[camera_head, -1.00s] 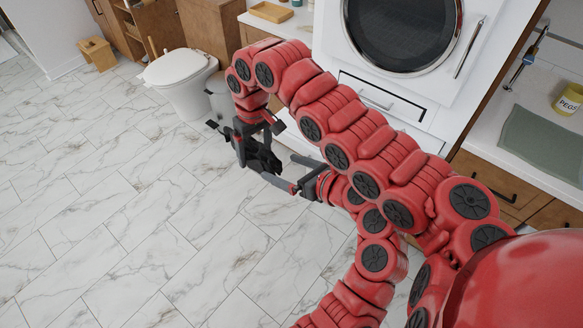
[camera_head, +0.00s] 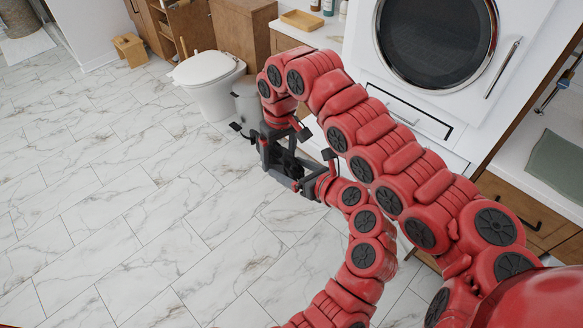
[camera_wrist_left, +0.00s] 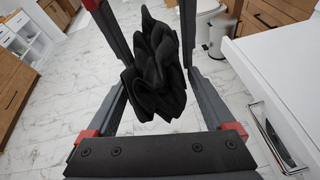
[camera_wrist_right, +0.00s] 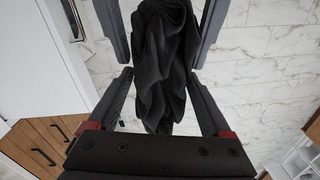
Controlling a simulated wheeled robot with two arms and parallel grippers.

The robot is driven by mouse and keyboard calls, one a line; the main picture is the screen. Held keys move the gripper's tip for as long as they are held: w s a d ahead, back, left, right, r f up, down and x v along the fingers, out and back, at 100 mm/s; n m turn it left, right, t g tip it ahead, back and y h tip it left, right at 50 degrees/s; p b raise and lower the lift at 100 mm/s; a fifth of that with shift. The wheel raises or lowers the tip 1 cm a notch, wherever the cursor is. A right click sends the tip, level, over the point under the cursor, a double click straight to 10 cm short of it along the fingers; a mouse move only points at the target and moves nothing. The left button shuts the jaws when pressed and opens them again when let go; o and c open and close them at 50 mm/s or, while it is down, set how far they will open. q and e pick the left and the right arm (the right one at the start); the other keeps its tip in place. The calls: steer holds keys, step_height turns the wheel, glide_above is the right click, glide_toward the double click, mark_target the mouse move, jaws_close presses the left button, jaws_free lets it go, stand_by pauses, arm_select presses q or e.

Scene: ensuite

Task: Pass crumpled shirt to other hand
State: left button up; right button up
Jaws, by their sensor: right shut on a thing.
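The crumpled black shirt (camera_head: 289,161) hangs between my two grippers, which face each other. My right gripper (camera_head: 280,155) is shut on it; the shirt also fills the space between the fingers in the right wrist view (camera_wrist_right: 160,65). My left gripper (camera_head: 300,168) is open, its fingers on either side of the shirt, which shows between them in the left wrist view (camera_wrist_left: 153,75). Whether the left fingers touch the cloth is hard to tell. In the head view the shirt is small and mostly hidden by the grippers.
A white toilet (camera_head: 212,85) and a grey bin (camera_head: 247,100) stand behind the grippers. A white washing machine (camera_head: 470,110) is at the right behind my arms. A wooden stool (camera_head: 130,48) is at the far left. The marble floor (camera_head: 120,210) is clear.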

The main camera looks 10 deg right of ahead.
mark_target(277, 148)
arm_select(q)
steer(key=shift+d+f, duration=0.1)
steer(key=shift+d, duration=0.2)
steer(key=c, duration=0.4)
arm_select(e)
steer(key=shift+s+a, duration=0.3)
steer(key=shift+a, duration=0.1)
steer(key=o, duration=1.3)
arm_select(q)
jaws_close()
arm_select(e)
steer(key=r, duration=0.6)
steer(key=shift+w+d, duration=0.25)
steer(key=shift+d, duration=0.1)
arm_select(q)
steer(key=shift+a, duration=0.15)
arm_select(e)
steer(key=shift+d+r, duration=0.1)
steer(key=shift+r, duration=0.6)
steer(key=shift+w, duration=0.1)
